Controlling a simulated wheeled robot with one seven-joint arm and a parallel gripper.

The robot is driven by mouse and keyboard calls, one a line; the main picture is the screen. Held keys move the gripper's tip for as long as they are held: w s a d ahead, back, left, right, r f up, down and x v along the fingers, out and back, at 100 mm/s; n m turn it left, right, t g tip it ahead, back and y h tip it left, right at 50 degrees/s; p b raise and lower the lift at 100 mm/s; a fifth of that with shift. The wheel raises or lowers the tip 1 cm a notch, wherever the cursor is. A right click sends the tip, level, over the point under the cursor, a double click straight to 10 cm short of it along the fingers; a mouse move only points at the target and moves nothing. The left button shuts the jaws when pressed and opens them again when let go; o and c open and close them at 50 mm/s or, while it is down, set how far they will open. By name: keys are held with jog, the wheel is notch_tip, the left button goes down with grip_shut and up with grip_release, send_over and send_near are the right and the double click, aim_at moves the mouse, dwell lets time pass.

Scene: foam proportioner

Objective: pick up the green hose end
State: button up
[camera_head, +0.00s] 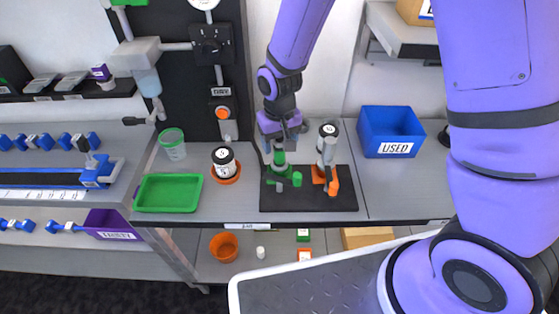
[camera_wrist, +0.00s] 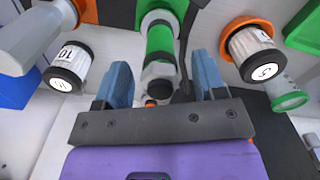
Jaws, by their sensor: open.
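The green hose end (camera_head: 279,158) is on the black mat below my gripper, with more green parts at its foot. In the wrist view its green collar (camera_wrist: 160,42) and grey nut lie between and beyond my fingertips. My gripper (camera_head: 281,140) points down over it from above. In the wrist view my gripper (camera_wrist: 163,80) is open, with one blue finger on each side of the hose end's line. I cannot tell whether either finger touches it. The gripper partly hides the top of the hose end in the head view.
A canister labelled 5 (camera_head: 223,162) in an orange ring stands left. A green tray (camera_head: 168,193), a clear cup (camera_head: 172,146) and a blue USED bin (camera_head: 391,130) are farther out.

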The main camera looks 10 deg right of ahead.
jog(key=shift+f, duration=0.65)
jog(key=shift+c, duration=0.4)
grip_shut()
